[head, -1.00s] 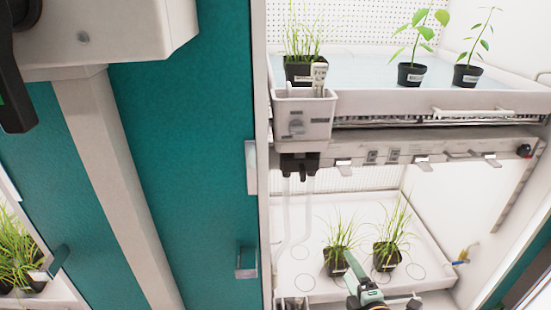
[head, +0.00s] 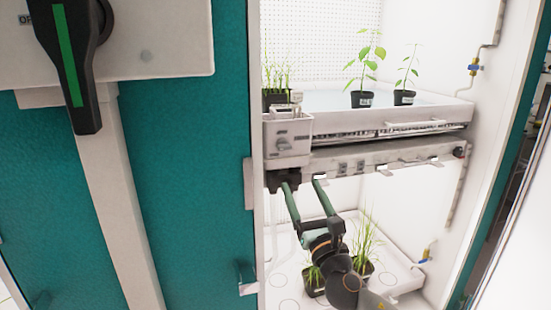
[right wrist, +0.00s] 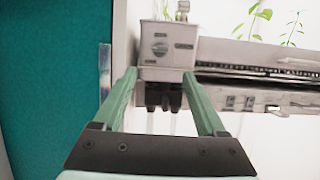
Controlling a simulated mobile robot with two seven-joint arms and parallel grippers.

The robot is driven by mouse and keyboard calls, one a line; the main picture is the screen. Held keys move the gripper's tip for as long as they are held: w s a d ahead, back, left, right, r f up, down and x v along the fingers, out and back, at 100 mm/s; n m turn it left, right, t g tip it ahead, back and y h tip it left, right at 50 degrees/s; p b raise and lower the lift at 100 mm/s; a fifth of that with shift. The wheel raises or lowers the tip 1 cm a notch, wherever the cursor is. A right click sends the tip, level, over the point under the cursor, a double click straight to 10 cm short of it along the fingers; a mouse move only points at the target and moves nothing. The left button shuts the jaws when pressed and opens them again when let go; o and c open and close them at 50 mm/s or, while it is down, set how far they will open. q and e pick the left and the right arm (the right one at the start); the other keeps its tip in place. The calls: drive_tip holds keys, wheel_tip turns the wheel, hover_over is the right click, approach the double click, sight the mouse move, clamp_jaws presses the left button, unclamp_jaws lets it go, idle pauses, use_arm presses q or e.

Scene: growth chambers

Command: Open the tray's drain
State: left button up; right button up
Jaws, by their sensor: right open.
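The upper tray (head: 350,122) is a white tray on a shelf in the open chamber, with potted plants on it. A black fitting (right wrist: 165,97) hangs under the box. My right gripper (head: 302,183) is open and empty. Its green fingers point up below the box, and in the right wrist view they frame the box's lower part. I cannot tell whether they touch it. My left gripper is out of view.
A lower tray (head: 288,262) holds grassy pots (head: 365,240) behind my right arm. A teal door (head: 180,200) stands left of the opening. A black handle with a green stripe (head: 72,60) sits on a white housing at upper left. The shelf front has small clips.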

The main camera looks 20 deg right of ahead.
sight(284, 146)
drive_tip(key=x, duration=1.2)
drive_tip(key=shift+w+r, duration=0.25)
drive_tip(key=shift+r, duration=0.05)
clamp_jaws()
